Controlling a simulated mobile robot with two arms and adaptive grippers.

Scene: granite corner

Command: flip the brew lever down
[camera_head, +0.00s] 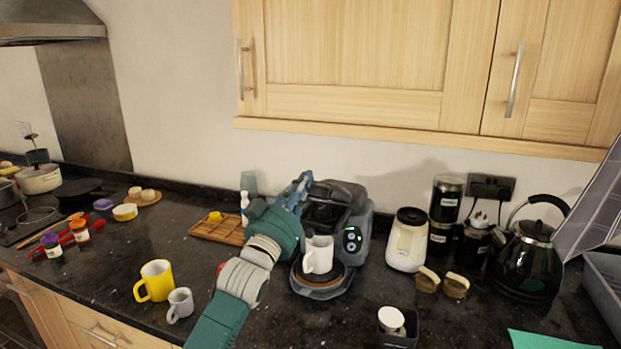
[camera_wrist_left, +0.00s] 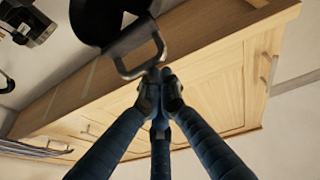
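The coffee machine (camera_head: 337,205) is dark grey and stands on the counter against the wall, with a white mug (camera_head: 318,256) on its round drip tray. In the left wrist view, the brew lever (camera_wrist_left: 128,72) is a grey metal loop sticking out from the machine's round black top. My left gripper (camera_head: 303,183) is at the upper left of the machine. In the left wrist view its blue fingers (camera_wrist_left: 160,76) are drawn together, with tips at the loop's outer corner. I cannot tell if they touch it. My right gripper is not in view.
A wooden tray (camera_head: 214,232) lies left of the machine. A yellow mug (camera_head: 156,280) and a grey mug (camera_head: 180,304) stand at the front left. A cream grinder-like appliance (camera_head: 405,240) and a black kettle (camera_head: 528,262) stand to the right. Wall cupboards (camera_head: 360,60) hang above.

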